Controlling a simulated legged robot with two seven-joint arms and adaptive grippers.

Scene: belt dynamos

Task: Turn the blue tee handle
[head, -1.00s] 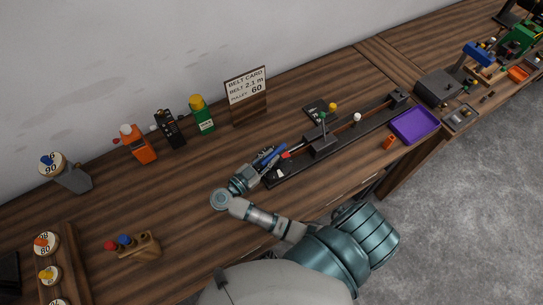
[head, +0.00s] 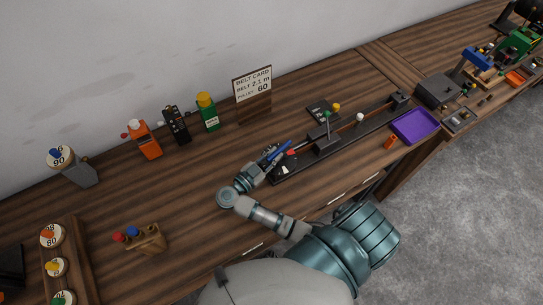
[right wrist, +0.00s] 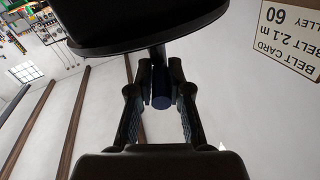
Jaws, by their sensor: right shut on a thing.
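The blue tee handle (head: 281,148) shows as a slim blue bar at the near left end of a long dark belt rig (head: 345,138) on the wooden bench. My right gripper (head: 270,155) is at this bar and partly covers it. In the right wrist view, the fingers of my right gripper (right wrist: 160,100) are shut on a dark blue cylinder, the handle (right wrist: 160,92), below a large dark round part (right wrist: 140,25). The handle's turn angle cannot be read. My left gripper is not in view.
A purple tray (head: 415,126) and an orange cylinder (head: 390,142) lie right of the rig. A belt card (head: 252,84) stands behind. Orange (head: 146,142), black (head: 177,125) and green (head: 209,114) items stand to the left. A wooden block with coloured knobs (head: 150,240) sits nearer.

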